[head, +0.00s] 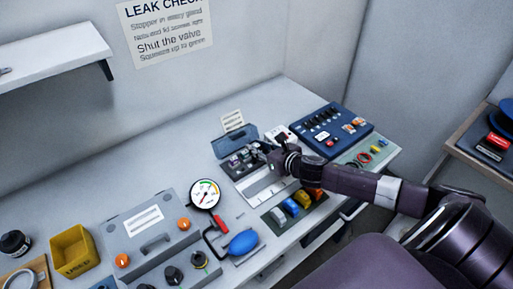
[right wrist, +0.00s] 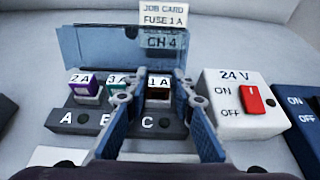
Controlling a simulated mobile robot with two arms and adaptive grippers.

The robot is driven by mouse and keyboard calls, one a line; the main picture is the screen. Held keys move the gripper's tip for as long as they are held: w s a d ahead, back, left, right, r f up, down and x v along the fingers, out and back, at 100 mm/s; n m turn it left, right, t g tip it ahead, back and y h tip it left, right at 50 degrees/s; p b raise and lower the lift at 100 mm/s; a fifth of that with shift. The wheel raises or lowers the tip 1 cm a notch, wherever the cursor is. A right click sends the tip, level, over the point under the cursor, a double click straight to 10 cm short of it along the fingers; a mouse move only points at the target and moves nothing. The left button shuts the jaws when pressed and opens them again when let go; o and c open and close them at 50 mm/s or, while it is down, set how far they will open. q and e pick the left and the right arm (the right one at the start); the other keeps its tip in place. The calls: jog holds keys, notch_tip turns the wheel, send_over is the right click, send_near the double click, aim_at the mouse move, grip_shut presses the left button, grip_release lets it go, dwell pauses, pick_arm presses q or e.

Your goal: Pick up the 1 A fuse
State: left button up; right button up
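The 1 A fuse (right wrist: 158,82) has a white label on top and a dark body. It sits upright at position C of a dark fuse block (right wrist: 85,122). My right gripper (right wrist: 155,96) is open, with one finger on each side of the 1 A fuse and gaps visible between. In the head view my right gripper (head: 268,154) is over the fuse block area, and the fuse is too small to make out there. The purple 2 A fuse (right wrist: 82,82) and green 3 A fuse (right wrist: 117,82) stand to its left. My left gripper is not in view.
A 24 V switch box (right wrist: 242,105) with a red rocker is close on the right. A blue panel (head: 345,120) lies beyond it.

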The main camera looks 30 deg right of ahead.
jog(key=shift+w+a+f, duration=0.1)
jog(key=shift+w, duration=0.05)
jog(key=c, duration=0.4)
